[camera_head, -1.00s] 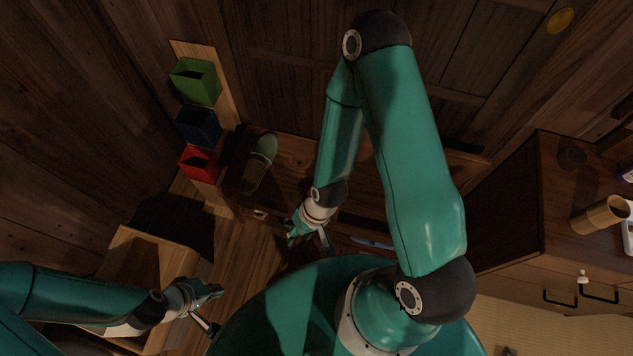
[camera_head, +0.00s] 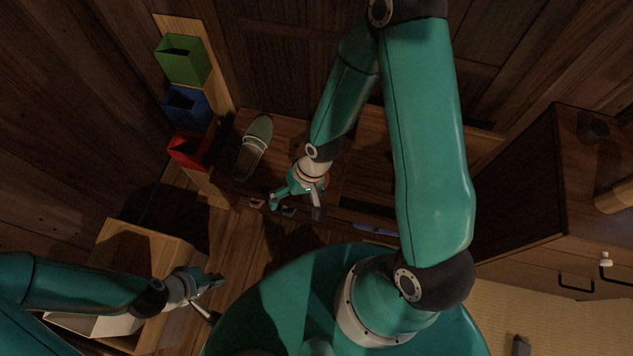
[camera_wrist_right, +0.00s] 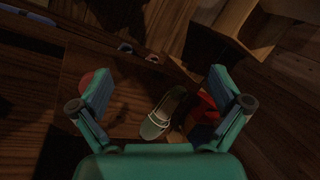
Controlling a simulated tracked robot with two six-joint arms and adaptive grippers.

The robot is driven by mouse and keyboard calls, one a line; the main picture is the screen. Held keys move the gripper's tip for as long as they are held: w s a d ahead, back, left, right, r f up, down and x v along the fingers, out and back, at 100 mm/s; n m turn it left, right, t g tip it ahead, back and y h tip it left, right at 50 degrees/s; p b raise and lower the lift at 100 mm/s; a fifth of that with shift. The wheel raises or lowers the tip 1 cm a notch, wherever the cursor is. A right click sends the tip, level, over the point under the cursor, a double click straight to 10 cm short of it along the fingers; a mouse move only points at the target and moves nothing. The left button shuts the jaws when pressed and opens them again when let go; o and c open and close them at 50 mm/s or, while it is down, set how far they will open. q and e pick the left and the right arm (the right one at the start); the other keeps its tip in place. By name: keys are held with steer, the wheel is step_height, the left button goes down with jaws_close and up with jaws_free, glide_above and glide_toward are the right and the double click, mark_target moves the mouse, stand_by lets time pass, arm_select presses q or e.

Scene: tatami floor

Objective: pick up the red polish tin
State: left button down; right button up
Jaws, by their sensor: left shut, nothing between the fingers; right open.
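A round reddish thing, probably the red polish tin (camera_wrist_right: 86,80), lies on the wooden bench in the right wrist view, partly hidden behind the left-hand finger. In the head view only a sliver of red (camera_head: 327,181) shows beside my right gripper. My right gripper (camera_head: 296,203) is open and empty over the bench's front edge; in the right wrist view its fingers (camera_wrist_right: 160,86) are spread wide, with the tin at the left finger rather than midway between them. My left gripper (camera_head: 211,297) is shut and empty, low on the left near a wooden box.
A grey-green shoe (camera_head: 255,146) lies on the bench left of my right gripper. Green (camera_head: 182,62), blue (camera_head: 187,106) and red (camera_head: 188,151) bins line the left. A blue object (camera_head: 375,227) lies at the bench front. A cabinet (camera_head: 570,215) stands right.

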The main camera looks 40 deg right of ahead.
steer(key=w+d+f+m+h+b, duration=0.2)
steer(key=w+d+b, duration=0.2)
steer(key=d+b, duration=0.3)
steer(key=w+d+f+m+h+b, duration=0.2)
steer(key=w+d+h+b, duration=0.15)
steer(key=d+b, duration=0.3)
steer(key=shift+t+y, duration=0.3)
steer(key=shift+y, duration=0.05)
steer(key=f+b, duration=0.1)
steer(key=f, duration=0.2)
steer(key=f+b, duration=0.1)
steer(key=f, duration=0.3)
steer(key=w+f+b, duration=0.1)
steer(key=f+b, duration=0.1)
steer(key=f, duration=0.1)
steer(key=shift+d+f, duration=0.2)
steer(key=shift+f, duration=0.15)
steer(key=shift+w+a+f+b, duration=0.15)
steer(key=shift+f+b, duration=0.35)
steer(key=shift+f, duration=0.85)
steer(key=shift+w+d+f+b, duration=0.15)
steer(key=shift+f+b, duration=0.35)
steer(key=shift+f, duration=0.85)
arm_select(q)
step_height(320, 180, down, 22)
steer(key=shift+f, duration=0.15)
arm_select(e)
steer(key=shift+a, duration=0.1)
steer(key=c, duration=1.1)
